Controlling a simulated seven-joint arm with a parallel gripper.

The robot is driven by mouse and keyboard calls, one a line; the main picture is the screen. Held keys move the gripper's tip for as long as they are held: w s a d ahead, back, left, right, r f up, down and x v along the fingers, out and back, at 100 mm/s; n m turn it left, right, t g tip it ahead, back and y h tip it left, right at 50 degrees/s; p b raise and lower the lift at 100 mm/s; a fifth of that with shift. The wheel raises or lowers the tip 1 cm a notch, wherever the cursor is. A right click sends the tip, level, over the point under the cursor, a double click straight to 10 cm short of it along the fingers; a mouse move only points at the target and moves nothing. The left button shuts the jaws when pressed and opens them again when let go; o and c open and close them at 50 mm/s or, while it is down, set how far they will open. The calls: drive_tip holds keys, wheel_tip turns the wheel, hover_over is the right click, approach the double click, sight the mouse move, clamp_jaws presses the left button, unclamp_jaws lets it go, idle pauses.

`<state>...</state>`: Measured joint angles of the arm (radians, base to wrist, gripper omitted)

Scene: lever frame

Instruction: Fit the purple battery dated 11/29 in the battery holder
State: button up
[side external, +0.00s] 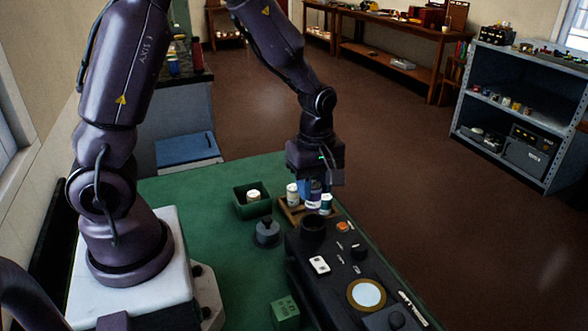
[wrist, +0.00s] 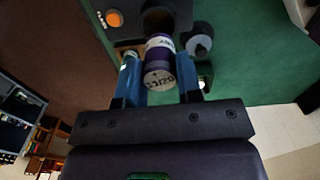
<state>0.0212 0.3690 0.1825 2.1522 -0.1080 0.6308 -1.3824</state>
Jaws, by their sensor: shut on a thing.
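The purple battery (wrist: 159,61) with a white label band is between the two blue fingers of my gripper (wrist: 158,72) in the wrist view, and my gripper is shut on it. Its pale end face carries a printed date, seen at an angle and hard to read in full. In the side view my gripper (side external: 315,184) points down over the wooden rack (side external: 293,213), with the purple battery (side external: 314,197) below it. I cannot tell whether the battery is clear of the rack. The round black battery holder (side external: 312,226) stands on the black panel just in front.
Two white-labelled batteries (side external: 292,194) (side external: 326,204) stand close on either side. A green box (side external: 252,207) holding a pale battery and a grey knobbed piece (side external: 267,233) are to the left. The panel has an orange button (side external: 343,226) and a white switch (side external: 319,265).

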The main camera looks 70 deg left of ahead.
sight(314, 207)
drive_tip(key=shift+d+n, duration=0.1)
drive_tip(key=shift+n, duration=1)
drive_tip(key=shift+f+n, duration=0.15)
drive_tip(key=shift+n, duration=0.15)
drive_tip(key=shift+f, duration=2.55)
drive_tip(key=shift+f, duration=0.7)
drive_tip(key=o, duration=1.5)
drive_tip(key=shift+o, duration=0.2)
